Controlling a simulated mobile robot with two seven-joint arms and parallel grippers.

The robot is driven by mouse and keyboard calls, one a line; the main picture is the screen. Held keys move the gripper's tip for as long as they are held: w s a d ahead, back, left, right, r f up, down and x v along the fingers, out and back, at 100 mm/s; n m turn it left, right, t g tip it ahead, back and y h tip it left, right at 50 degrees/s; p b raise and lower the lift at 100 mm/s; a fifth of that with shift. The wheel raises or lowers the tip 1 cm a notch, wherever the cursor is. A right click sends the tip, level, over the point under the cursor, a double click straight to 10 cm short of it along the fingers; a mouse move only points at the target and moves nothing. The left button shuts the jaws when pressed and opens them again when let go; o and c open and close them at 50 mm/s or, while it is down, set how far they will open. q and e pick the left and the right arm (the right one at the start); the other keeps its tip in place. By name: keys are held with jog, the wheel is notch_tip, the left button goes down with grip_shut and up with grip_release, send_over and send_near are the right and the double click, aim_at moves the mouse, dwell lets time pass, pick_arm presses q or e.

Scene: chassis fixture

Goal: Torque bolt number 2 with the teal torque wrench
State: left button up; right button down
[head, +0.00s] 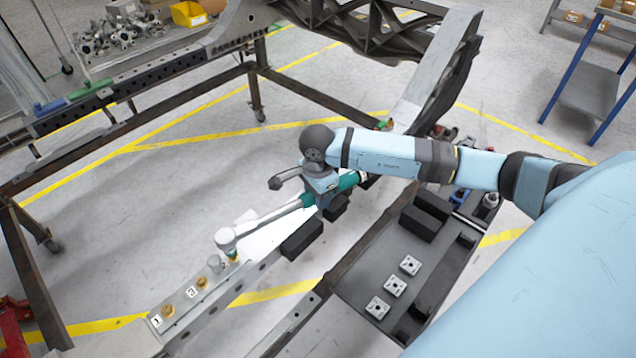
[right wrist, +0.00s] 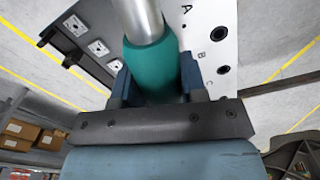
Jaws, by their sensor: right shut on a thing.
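The torque wrench has a teal handle (head: 349,181) and a long silver shaft (head: 270,217). My right gripper (head: 322,196) is shut on the handle; in the right wrist view the blue fingers (right wrist: 152,85) press both sides of the teal grip (right wrist: 150,68). The wrench head (head: 226,239) is at the beam's near-left part, over a brass-coloured piece, contact unclear. Two brass bolts stand on the beam: one (head: 168,311) beside a label "1" and one (head: 201,282) beside a label too small to read surely. A short grey cylinder (head: 215,264) stands between that bolt and the wrench head. My left gripper is out of view.
A dark tray (head: 345,288) with several square plates lies right of the beam. Black blocks (head: 302,240) sit along the beam's right side. A large chassis frame on a stand (head: 130,112) spans the back left. A blue-framed shelf (head: 590,90) stands at the far right.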

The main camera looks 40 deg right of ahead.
jog(key=shift+w+r+p, duration=0.1)
jog(key=shift+r+p, duration=0.35)
jog(key=shift+r, duration=0.5)
jog(key=shift+r+p, duration=0.6)
jog(key=shift+r, duration=1.05)
